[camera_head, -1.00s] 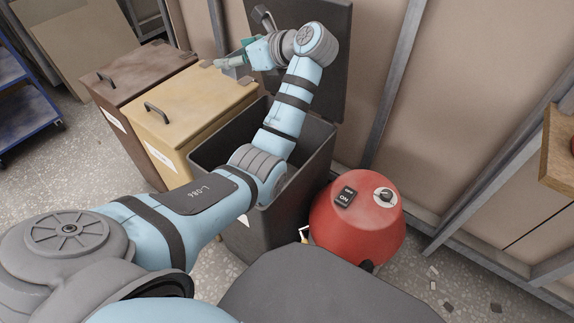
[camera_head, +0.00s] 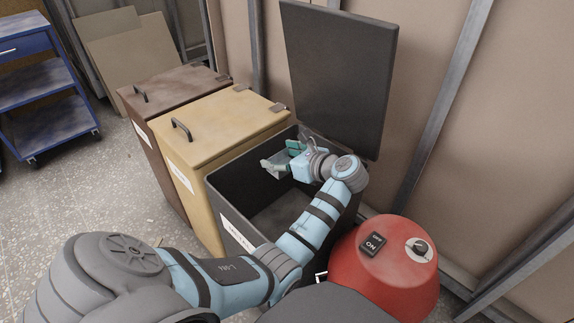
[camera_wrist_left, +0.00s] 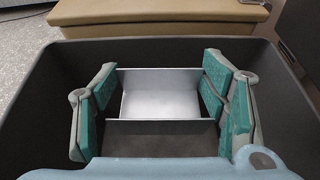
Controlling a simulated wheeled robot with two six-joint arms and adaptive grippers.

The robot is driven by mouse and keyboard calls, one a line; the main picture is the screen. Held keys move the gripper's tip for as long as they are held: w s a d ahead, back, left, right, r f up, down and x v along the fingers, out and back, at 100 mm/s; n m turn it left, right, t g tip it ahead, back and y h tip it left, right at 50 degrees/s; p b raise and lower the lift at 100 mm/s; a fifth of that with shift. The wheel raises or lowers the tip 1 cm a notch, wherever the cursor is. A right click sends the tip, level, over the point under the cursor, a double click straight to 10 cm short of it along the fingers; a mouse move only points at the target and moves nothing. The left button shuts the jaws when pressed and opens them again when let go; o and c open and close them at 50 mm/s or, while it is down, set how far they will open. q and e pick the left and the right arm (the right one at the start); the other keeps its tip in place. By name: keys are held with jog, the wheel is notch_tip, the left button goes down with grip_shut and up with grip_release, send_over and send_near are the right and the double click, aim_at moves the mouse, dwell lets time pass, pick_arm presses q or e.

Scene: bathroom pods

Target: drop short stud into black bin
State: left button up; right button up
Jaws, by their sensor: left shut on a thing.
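The short stud (camera_wrist_left: 160,95) is a grey metal U-shaped channel piece. It sits between the green-padded fingers of my left gripper (camera_wrist_left: 160,97) in the left wrist view. The black bin (camera_head: 235,200) stands in the middle of the head view with its lid (camera_head: 335,75) raised. In the head view my left gripper (camera_head: 281,160) is at the mouth of the bin, near its back side, shut on the stud. The bin walls (camera_wrist_left: 45,105) surround the gripper in the wrist view. The stud is small and partly hidden by the fingers in the head view. My right gripper is out of view.
A yellow bin (camera_head: 215,140) and a brown bin (camera_head: 160,90), both with closed lids, stand left of the black bin. A red machine (camera_head: 385,270) with a switch stands close on the right. A blue shelf cart (camera_head: 45,90) is at the far left.

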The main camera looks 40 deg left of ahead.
pick_arm(q)
jog(key=o, duration=1.3)
jog(key=shift+f, duration=0.15)
jog(key=v, duration=0.7)
jog(key=shift+d, duration=0.3)
